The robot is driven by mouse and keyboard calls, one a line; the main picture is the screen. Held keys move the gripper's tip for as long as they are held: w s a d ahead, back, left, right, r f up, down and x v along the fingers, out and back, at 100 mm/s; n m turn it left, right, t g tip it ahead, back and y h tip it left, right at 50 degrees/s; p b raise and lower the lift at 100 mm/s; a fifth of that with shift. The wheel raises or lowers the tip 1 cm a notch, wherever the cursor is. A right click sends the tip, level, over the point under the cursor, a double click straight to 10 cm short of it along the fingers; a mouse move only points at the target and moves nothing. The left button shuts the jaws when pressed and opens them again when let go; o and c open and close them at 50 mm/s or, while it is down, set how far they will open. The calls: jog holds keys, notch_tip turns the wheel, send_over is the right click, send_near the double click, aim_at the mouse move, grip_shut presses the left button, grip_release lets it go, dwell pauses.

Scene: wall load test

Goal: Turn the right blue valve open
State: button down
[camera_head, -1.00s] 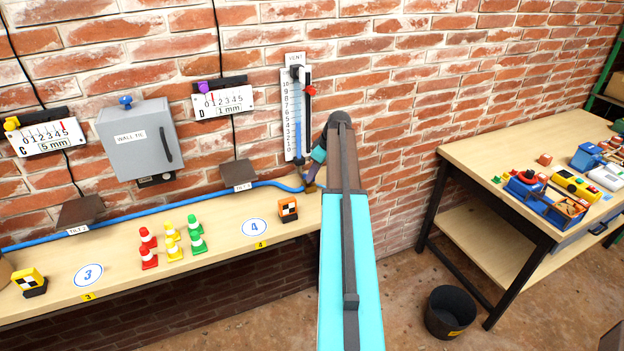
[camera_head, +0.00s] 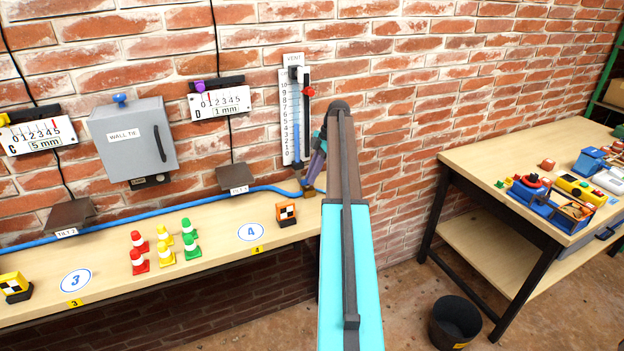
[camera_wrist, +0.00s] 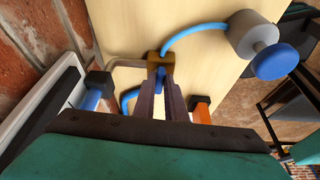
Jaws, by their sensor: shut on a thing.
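In the wrist view a brass valve body (camera_wrist: 153,66) with a small blue valve handle (camera_wrist: 160,76) sits over the wooden shelf. My gripper (camera_wrist: 162,88) is shut on the blue handle, its two dark fingers close together at the tips. The fingers hide part of the handle, so its exact angle is hard to tell. In the head view the brass valve (camera_head: 308,192) shows small at the foot of the vent gauge (camera_head: 285,115), and my gripper (camera_head: 312,178) reaches down to it, partly hidden by my arm.
A blue hose (camera_head: 205,199) runs along the shelf (camera_head: 205,258). In the wrist view a grey cylinder with a blue knob (camera_wrist: 275,61) stands to the right. Small cones (camera_head: 190,246) and a checkered orange block (camera_head: 286,214) stand on the shelf. A workbench (camera_head: 480,170) and a black bin (camera_head: 455,318) are right.

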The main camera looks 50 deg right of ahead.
jog(key=shift+n, duration=0.5)
jog(key=c, duration=1.8)
grip_release()
jog(key=shift+w, duration=0.1)
jog(key=shift+b+v, duration=0.35)
jog(key=shift+v, duration=0.55)
jog(key=p+v, duration=0.9)
jog(key=v, duration=0.3)
jog(key=shift+w, duration=0.2)
jog(key=shift+p, duration=0.4)
